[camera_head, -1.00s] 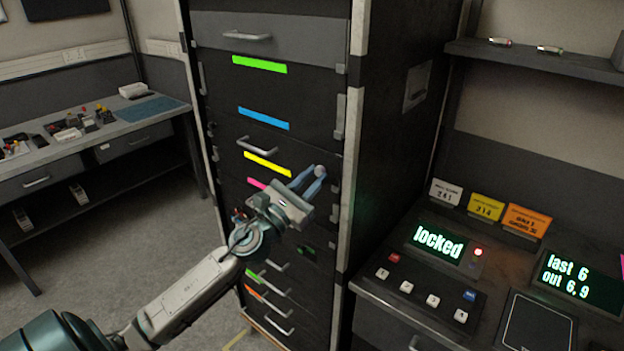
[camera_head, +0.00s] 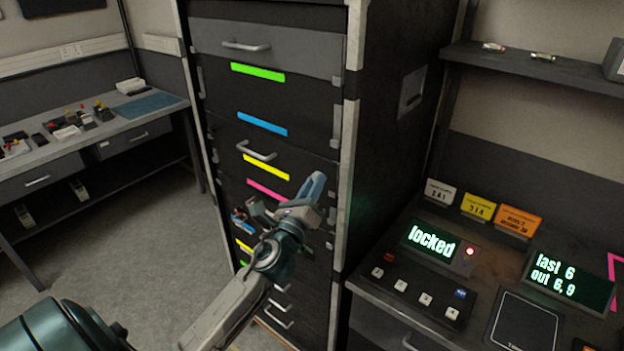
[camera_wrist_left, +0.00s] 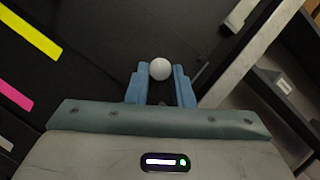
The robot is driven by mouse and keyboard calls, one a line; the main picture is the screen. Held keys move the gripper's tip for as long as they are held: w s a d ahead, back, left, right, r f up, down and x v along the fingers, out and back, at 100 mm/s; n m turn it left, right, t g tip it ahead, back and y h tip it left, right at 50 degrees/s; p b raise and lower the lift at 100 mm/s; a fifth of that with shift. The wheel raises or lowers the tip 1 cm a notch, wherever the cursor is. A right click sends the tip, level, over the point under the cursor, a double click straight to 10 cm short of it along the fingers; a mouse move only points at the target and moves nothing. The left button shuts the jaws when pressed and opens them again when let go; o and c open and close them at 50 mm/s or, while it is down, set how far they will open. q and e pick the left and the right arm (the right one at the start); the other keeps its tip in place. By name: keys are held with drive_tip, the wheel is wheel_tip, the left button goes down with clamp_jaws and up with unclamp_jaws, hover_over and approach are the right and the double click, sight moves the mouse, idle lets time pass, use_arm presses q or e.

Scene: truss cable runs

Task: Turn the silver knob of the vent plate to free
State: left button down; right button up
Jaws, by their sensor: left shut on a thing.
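The silver knob (camera_wrist_left: 159,69) shows in the left wrist view as a small round pale ball between the two blue fingertips. My left gripper (camera_wrist_left: 160,78) is shut on it. In the head view my left gripper (camera_head: 316,184) is at the right side of the rack front, its fingers seen nearly edge-on. The knob is hidden behind them there. The dark panel (camera_wrist_left: 105,55) behind the knob fills much of the wrist view; I cannot tell the vent plate's outline or any free mark. My right gripper is not in view.
The tall rack (camera_head: 349,150) has several dark panels with coloured strips and handles. Its light edge post stands just right of the gripper. A console (camera_head: 435,240) at the right reads "locked" with a red lamp. A bench (camera_head: 110,128) stands at the left, with open floor before it.

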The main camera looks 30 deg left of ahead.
use_arm(q)
drive_tip(key=shift+d+r+n+g+y+p, duration=0.1)
drive_tip(key=shift+n+g+y+p, duration=0.4)
drive_tip(key=shift+n+p, duration=0.85)
drive_tip(key=shift+d+r+n+g+y+p, duration=0.15)
drive_tip(key=shift+n+g+y+p, duration=0.35)
drive_tip(key=shift+n, duration=1.4)
drive_tip(key=shift+r+n+g+y+p, duration=0.1)
drive_tip(key=shift+n+g+y+p, duration=0.35)
drive_tip(key=shift+n+p, duration=1)
drive_tip(key=shift+n+g, duration=0.25)
drive_tip(key=shift+n, duration=0.05)
drive_tip(key=c, duration=1.3)
unclamp_jaws()
drive_tip(key=shift+o, duration=0.2)
drive_tip(key=b+v, duration=0.4)
drive_tip(key=v, duration=0.6)
drive_tip(key=shift+s, duration=0.4)
